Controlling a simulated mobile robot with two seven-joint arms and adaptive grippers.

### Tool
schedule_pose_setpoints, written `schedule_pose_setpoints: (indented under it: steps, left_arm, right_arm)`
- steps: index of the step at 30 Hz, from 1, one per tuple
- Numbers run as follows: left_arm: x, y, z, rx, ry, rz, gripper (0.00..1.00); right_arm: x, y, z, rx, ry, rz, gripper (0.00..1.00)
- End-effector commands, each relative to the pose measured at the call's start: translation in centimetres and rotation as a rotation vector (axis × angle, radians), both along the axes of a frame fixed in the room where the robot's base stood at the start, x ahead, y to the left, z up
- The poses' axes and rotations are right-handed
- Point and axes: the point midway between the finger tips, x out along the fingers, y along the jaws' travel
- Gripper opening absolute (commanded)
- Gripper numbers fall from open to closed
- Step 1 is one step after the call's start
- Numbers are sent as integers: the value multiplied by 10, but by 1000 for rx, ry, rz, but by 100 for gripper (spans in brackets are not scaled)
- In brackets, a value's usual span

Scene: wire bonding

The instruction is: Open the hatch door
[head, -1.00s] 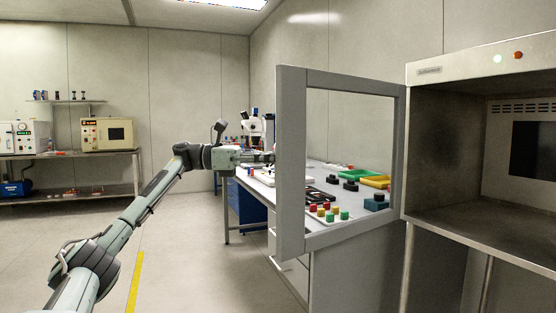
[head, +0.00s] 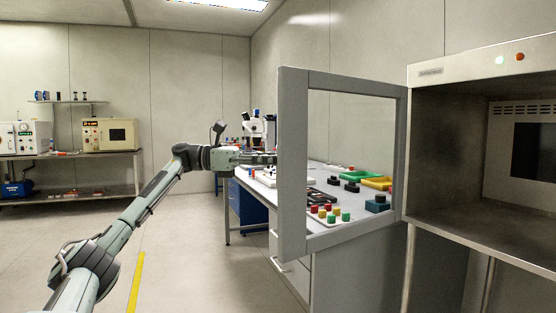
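The hatch door (head: 294,165), a grey frame with a clear pane, stands swung wide open on the left side of the hatch (head: 455,160). The hatch is a metal box with an open, empty-looking front and a dark panel inside. My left arm reaches in from the lower left. My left gripper (head: 262,159) is at the outer edge of the door frame. Its fingertips are small and partly hidden by the frame, so I cannot tell whether they are open, shut or touching the door. My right gripper is not in view.
A shelf bench with instruments (head: 109,134) stands at the far left. The floor (head: 190,250) at centre left is clear.

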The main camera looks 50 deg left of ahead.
Motion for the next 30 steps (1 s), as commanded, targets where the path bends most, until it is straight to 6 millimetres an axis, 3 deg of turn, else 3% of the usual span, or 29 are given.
schedule_pose_setpoints:
  steps: [16, 30]
  left_arm:
    - [-71, 73, 1, 0, 0, 4, 32]
    - [-82, 83, 0, 1, -1, 1, 32]
  right_arm:
    - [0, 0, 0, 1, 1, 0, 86]
    - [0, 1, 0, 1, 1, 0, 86]
